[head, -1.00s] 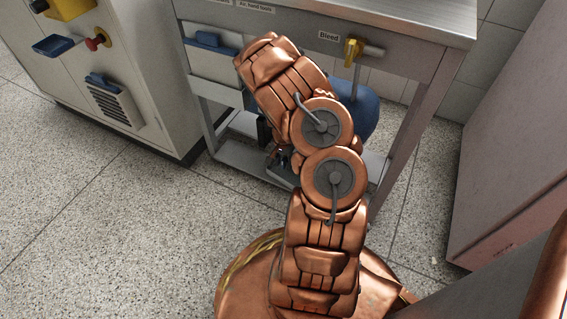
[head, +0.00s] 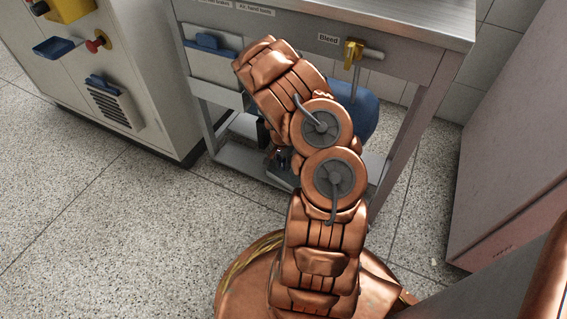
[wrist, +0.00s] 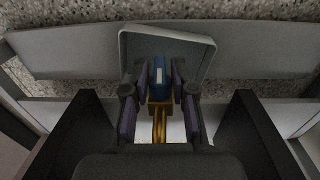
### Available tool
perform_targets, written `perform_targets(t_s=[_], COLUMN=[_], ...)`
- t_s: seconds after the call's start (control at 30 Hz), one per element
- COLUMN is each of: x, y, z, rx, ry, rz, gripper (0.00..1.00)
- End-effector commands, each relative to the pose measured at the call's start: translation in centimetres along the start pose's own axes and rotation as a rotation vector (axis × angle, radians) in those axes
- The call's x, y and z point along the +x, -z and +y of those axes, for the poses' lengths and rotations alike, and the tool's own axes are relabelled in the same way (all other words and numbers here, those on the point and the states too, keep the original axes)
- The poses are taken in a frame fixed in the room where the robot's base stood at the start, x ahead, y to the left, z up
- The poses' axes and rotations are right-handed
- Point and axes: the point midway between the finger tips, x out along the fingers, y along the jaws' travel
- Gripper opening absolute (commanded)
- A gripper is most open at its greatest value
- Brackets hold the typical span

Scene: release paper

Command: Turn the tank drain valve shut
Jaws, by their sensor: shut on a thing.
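The blue handle (wrist: 160,77) of a small valve shows in the wrist view, with a brass-yellow stem or pipe (wrist: 159,122) below it in the picture. My gripper (wrist: 160,92) is shut on the blue handle, with dark, purple-padded fingers on either side. A blue tank (head: 361,110) sits under the steel bench in the head view, partly hidden behind my arm. The drain valve is hidden by my arm in the head view, and only dark bits of my gripper (head: 272,150) show there.
The bench (head: 425,15) has a yellow valve (head: 353,50) labelled "Bleed" on its front. A control cabinet (head: 140,75) with a red knob stands at left. A pinkish-grey cabinet (head: 510,150) stands at right. Speckled floor (head: 90,215) is clear at left.

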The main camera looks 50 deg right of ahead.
Motion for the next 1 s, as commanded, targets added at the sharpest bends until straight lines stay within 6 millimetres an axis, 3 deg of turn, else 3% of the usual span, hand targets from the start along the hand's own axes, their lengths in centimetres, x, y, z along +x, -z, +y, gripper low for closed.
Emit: perform_targets(t_s=[0.67, 0.7, 0.8, 1.0], x=[0.03, 0.03, 0.03, 0.01], y=[-0.06, -0.05, -0.03, 0.00], z=[-0.05, -0.05, -0.05, -0.06], rx=[0.003, 0.002, 0.002, 0.002], ry=[-0.088, -0.088, -0.087, -0.087], rz=[0.003, 0.003, 0.004, 0.004], gripper=[0.00, 0.26, 0.37, 0.38])
